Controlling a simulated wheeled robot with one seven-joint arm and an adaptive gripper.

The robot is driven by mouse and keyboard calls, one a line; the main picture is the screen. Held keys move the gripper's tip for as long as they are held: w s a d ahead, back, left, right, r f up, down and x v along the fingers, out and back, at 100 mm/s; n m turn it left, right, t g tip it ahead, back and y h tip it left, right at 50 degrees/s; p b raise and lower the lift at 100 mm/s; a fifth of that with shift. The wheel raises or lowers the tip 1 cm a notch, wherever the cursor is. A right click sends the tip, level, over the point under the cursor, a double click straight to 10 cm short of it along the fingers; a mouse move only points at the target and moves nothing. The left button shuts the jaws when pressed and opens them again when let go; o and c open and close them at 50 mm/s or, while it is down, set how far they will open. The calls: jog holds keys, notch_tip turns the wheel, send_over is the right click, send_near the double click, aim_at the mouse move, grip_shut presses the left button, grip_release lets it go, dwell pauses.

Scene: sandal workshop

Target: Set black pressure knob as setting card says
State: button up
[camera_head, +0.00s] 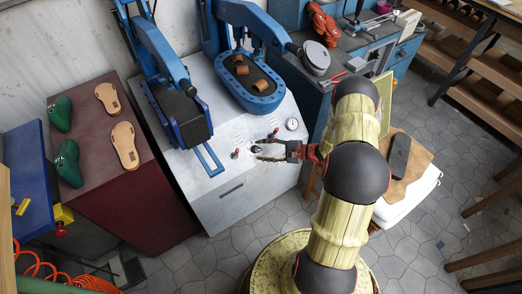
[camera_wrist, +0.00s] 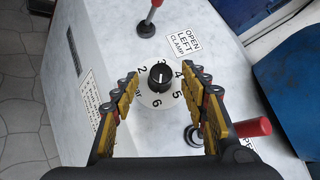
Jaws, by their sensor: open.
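The black pressure knob (camera_wrist: 160,77) sits on a pale round dial with printed numbers on the press's light top panel. A white line on its cap points up in the wrist view, near the 3. My gripper (camera_wrist: 162,84) is open, with one finger on each side of the knob and a gap on both sides. In the head view my gripper (camera_head: 259,150) reaches from the right over the panel, and the knob is hard to make out. I cannot identify the setting card; a label (camera_wrist: 88,93) left of the dial has text too small to read.
Red-handled levers stand close by: one (camera_wrist: 148,22) above the knob, another (camera_wrist: 235,129) beside my right finger. A label (camera_wrist: 183,40) reads "OPEN LEFT CLAMP!". In the head view, a gauge (camera_head: 292,124) and blue press arms (camera_head: 158,55) stand around the panel (camera_head: 218,112).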

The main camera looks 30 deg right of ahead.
jog(key=v, duration=1)
jog(key=shift+s+d, duration=0.25)
